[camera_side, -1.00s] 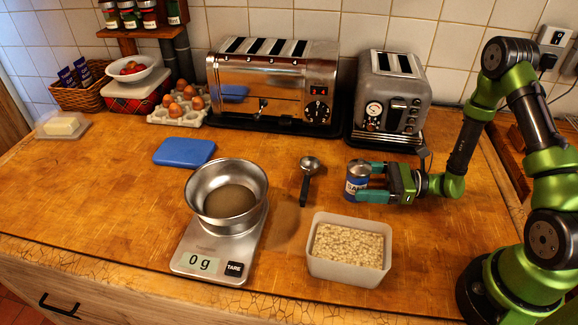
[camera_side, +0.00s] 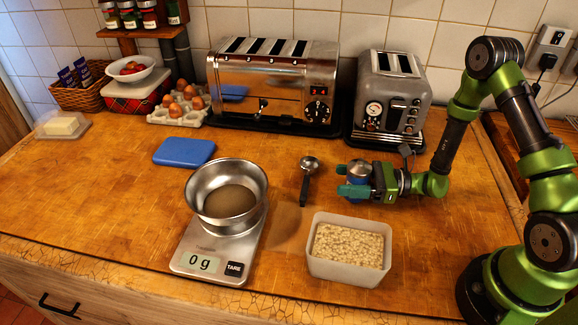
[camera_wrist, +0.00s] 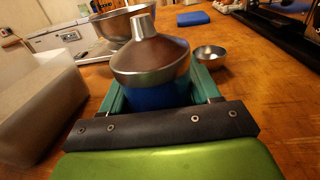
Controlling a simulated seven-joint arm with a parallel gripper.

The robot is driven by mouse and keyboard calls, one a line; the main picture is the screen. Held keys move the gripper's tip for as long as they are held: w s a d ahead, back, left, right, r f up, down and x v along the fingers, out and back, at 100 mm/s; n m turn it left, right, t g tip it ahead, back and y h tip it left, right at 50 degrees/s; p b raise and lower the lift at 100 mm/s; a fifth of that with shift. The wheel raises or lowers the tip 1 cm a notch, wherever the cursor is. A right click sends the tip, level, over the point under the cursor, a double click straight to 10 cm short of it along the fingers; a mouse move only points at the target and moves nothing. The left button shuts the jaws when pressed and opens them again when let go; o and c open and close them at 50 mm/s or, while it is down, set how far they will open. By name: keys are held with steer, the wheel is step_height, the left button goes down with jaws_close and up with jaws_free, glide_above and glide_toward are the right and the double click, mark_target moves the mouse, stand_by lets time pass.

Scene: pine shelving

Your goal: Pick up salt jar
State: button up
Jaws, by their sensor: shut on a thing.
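The salt jar (camera_side: 359,170) is a small jar with a blue body and a metal top. It stands upright on the wooden counter, between the measuring scoop and my arm. My gripper (camera_side: 352,181) comes in from the right, with its teal fingers on either side of the jar, shut on it. In the wrist view the jar (camera_wrist: 150,62) fills the middle, its silvery shoulder and narrow top above the blue body. The fingers hide part of its body. I cannot tell whether its base touches the counter.
A tub of oats (camera_side: 348,272) stands close in front. A metal scoop (camera_side: 306,181) lies just left. A scale (camera_side: 215,262) with a steel bowl (camera_side: 200,205) reads 0 g. Toasters (camera_side: 268,98) stand at the back. A blue lid (camera_side: 184,152) lies left.

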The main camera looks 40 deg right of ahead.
mark_target(352, 165)
steer(key=shift+r, duration=0.1)
step_height(352, 165, up, 9)
steer(key=shift+f, duration=0.1)
steer(key=shift+w+a+r, duration=0.1)
steer(key=shift+w+r, duration=0.1)
steer(key=shift+r, duration=0.1)
steer(key=w+a+r+n, duration=0.3)
steer(key=w+a+n, duration=1)
steer(key=w+a, duration=0.5)
steer(key=shift+w+a+r, duration=0.15)
steer(key=shift+w+a, duration=0.25)
steer(key=shift+a, duration=0.85)
steer(key=shift+r+n, duration=0.15)
steer(key=shift+n, duration=0.25)
steer(key=shift+r+n, duration=0.1)
steer(key=shift+n, duration=0.2)
